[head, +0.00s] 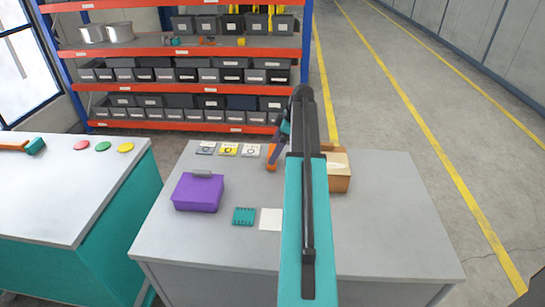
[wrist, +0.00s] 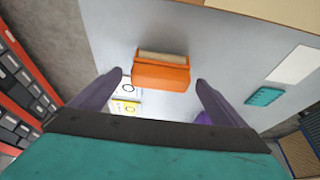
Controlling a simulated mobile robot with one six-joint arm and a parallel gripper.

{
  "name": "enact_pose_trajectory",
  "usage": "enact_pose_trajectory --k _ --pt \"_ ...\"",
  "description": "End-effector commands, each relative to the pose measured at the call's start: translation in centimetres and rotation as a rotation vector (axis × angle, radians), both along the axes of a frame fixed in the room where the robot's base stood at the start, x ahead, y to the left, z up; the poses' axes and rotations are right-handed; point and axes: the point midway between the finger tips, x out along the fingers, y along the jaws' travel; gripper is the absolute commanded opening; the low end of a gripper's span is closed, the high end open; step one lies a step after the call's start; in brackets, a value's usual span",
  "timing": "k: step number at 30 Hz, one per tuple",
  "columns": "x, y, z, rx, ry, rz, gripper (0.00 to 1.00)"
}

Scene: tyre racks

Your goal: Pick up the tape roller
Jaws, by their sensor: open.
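The tape roller (wrist: 161,75) appears as an orange body with a tan strip along its far side, lying on the grey table. In the wrist view it sits between the two fingertips of my gripper (wrist: 159,80), which are spread apart and do not visibly touch it. In the head view an orange part of the tape roller (head: 271,166) shows beside my arm. My arm hides much of it and most of my gripper there.
On the grey table (head: 380,220) are a purple box (head: 198,192), a teal block (head: 244,216), a white sheet (head: 270,219), small cards (head: 228,150) and a cardboard box (head: 339,172). A shelf rack (head: 190,84) stands behind. The table's right side is clear.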

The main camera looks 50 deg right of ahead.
Motion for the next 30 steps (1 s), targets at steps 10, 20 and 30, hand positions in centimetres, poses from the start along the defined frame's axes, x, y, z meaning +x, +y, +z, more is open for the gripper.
enact_pose_trajectory --k 10,20,30 --pt "0.7 0.7 -2.1 0.000 0.000 0.001 0.95" --pt "0.7 0.7 -2.1 0.000 0.000 0.001 0.95" --pt "0.8 0.7 -2.1 0.000 0.000 0.002 0.72"
